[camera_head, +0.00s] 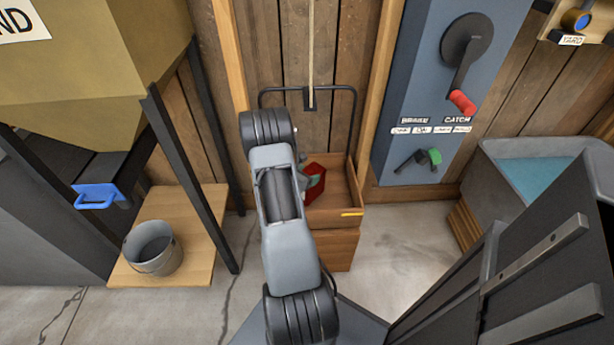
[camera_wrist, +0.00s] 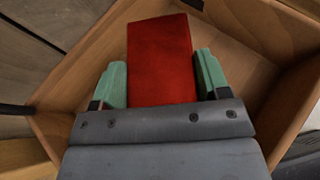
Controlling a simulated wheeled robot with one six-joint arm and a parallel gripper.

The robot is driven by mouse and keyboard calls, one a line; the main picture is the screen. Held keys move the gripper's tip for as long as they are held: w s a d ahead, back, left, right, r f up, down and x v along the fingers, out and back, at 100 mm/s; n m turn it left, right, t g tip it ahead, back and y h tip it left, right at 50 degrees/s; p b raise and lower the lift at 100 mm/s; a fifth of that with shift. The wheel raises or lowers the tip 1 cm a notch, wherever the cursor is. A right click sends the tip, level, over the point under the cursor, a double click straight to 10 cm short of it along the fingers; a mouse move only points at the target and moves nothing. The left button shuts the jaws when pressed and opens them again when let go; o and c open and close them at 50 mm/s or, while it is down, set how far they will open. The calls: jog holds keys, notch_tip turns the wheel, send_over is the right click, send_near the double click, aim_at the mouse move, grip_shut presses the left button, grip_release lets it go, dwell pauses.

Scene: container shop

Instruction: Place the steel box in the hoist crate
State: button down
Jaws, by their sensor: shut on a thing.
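A plain red box (camera_head: 317,179) is in my gripper, and no other steel box is in sight. In the wrist view the red box (camera_wrist: 160,55) sits between the two green fingers of my gripper (camera_wrist: 163,78), one on each side and both against it. The hoist crate (camera_head: 336,217) is an open wooden crate with a dark bail and a rope above it. The crate walls (camera_wrist: 278,28) surround the box in the wrist view. The box is over or inside the crate opening; I cannot tell if it touches the floor. My arm hides the crate's left part.
A blue-grey panel (camera_head: 405,95) with a red-handled crank (camera_head: 462,102) and a green-knobbed lever (camera_head: 434,157) stands right of the crate. A metal bucket (camera_head: 152,248) stands on a wooden board at left, below a yellow hopper (camera_head: 90,70). A trough (camera_head: 545,150) is at right.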

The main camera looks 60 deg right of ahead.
jog(key=shift+c, duration=0.6)
grip_release()
